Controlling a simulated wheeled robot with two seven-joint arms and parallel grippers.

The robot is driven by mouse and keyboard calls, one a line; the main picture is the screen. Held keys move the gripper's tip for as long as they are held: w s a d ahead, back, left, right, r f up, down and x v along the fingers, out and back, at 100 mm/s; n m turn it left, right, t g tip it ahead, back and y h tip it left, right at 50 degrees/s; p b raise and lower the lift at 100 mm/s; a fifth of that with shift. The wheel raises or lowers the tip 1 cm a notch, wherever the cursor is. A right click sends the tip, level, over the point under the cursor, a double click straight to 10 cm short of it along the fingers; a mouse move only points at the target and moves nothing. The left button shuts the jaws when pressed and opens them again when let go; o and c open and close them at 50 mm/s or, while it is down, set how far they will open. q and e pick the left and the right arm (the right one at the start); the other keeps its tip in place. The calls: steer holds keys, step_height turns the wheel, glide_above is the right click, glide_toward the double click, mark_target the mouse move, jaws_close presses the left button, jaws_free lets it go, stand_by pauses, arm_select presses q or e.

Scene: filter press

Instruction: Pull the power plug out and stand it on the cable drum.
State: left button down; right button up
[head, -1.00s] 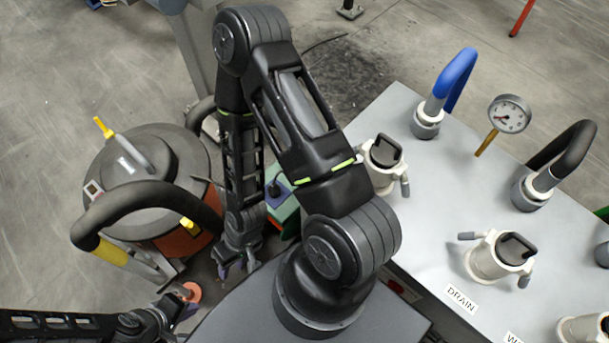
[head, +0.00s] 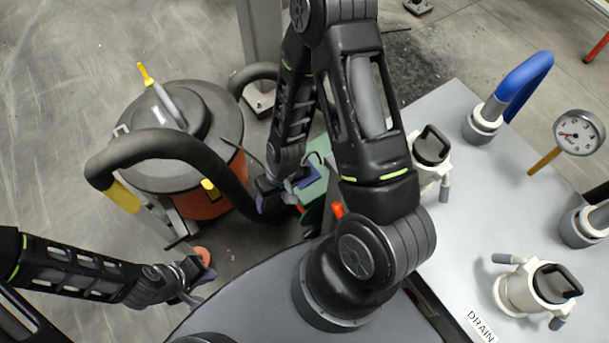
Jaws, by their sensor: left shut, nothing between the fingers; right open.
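My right gripper (head: 284,190) is open, its bluish fingers at the left side of a green object (head: 312,187) on the floor side of the table. The green object is partly covered by my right arm. I cannot tell whether it is the cable drum. A bluish patch and a thin dark curve show at its top, and I cannot make out the power plug for certain. My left gripper (head: 197,284) is shut and empty at the lower left. A small orange-red round thing (head: 203,256) shows just beyond its fingers; I cannot tell whether they touch.
A drum vacuum (head: 225,125) with a thick black hose (head: 165,143) stands left of my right gripper. At right, a grey table (head: 465,215) carries a blue-handled fitting (head: 525,80), a gauge (head: 577,133) and white couplings (head: 515,293). An orange knob (head: 338,210) shows beside my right arm.

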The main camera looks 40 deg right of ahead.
mark_target(303, 164)
steer(key=w+d+b, duration=0.2)
steer(key=d, duration=0.2)
steer(key=w+d+h+b, duration=0.1)
steer(key=w+d+b, duration=0.1)
steer(key=d, duration=0.3)
steer(key=w+d+h+b, duration=0.1)
steer(key=w+d+b, duration=0.2)
steer(key=d, duration=0.2)
steer(key=shift+w+d+f, duration=0.1)
steer(key=shift+d+f, duration=0.15)
steer(key=shift+d+r, duration=0.2)
steer(key=shift+r, duration=0.05)
arm_select(q)
step_height(303, 164, down, 9)
arm_select(e)
steer(key=shift+f, duration=0.1)
step_height(303, 164, down, 7)
steer(key=b, duration=0.6)
steer(key=shift+f, duration=0.1)
steer(key=shift+f+b, duration=0.6)
steer(key=shift+f, duration=0.25)
arm_select(q)
step_height(303, 164, down, 7)
steer(key=shift+f, duration=0.2)
steer(key=shift+w+a+r, duration=0.1)
steer(key=shift+r, duration=0.1)
